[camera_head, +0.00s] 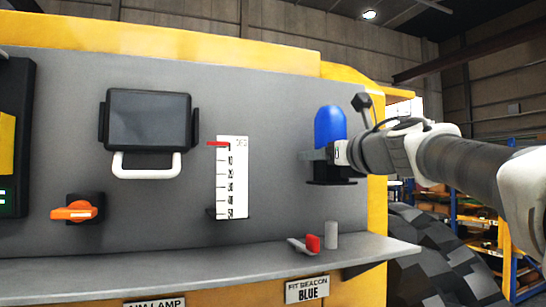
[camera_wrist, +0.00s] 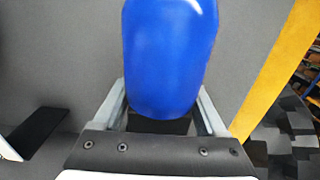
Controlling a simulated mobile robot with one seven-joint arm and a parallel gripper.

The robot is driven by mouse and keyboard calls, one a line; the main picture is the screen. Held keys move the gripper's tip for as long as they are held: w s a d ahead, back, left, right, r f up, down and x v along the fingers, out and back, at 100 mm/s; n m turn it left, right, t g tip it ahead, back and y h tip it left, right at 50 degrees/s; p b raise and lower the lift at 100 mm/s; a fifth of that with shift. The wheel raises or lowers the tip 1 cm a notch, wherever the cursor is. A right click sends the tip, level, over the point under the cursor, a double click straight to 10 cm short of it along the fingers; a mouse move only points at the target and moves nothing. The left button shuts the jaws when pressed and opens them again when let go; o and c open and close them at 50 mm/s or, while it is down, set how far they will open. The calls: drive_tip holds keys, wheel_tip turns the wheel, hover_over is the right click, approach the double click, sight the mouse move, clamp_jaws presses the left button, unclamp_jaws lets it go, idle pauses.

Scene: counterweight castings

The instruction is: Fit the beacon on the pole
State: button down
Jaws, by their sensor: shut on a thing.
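A blue dome-topped beacon (camera_head: 330,126) is upright in front of the grey panel, near its right end. My gripper (camera_head: 322,154) is shut on its lower part. In the wrist view the beacon (camera_wrist: 170,55) stands between the two fingers (camera_wrist: 162,95), with a dark part below it. A black bracket (camera_head: 330,178) shows just under the beacon and gripper; whether the beacon touches it is hidden. A short grey upright cylinder (camera_head: 331,235) stands on the ledge below. I cannot tell which of these is the pole. A sign below the ledge reads "FIT BEACON BLUE" (camera_head: 307,290).
The grey ledge (camera_head: 200,262) runs along the panel, with a red-and-grey piece (camera_head: 312,243) beside the cylinder. A white scale (camera_head: 232,178), a screen with a white handle (camera_head: 148,120) and an orange knob (camera_head: 75,210) are to the left. A large tyre (camera_head: 435,250) is at right.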

sight(323, 184)
drive_tip(key=shift+f+b, duration=2.4)
drive_tip(key=shift+f, duration=0.45)
drive_tip(key=shift+f+b, duration=2.65)
drive_tip(key=shift+f, duration=0.5)
unclamp_jaws()
drive_tip(key=v, duration=1.7)
drive_tip(key=shift+s+b, duration=0.2)
drive_tip(key=shift+b, duration=0.25)
drive_tip(key=shift+r, duration=0.1)
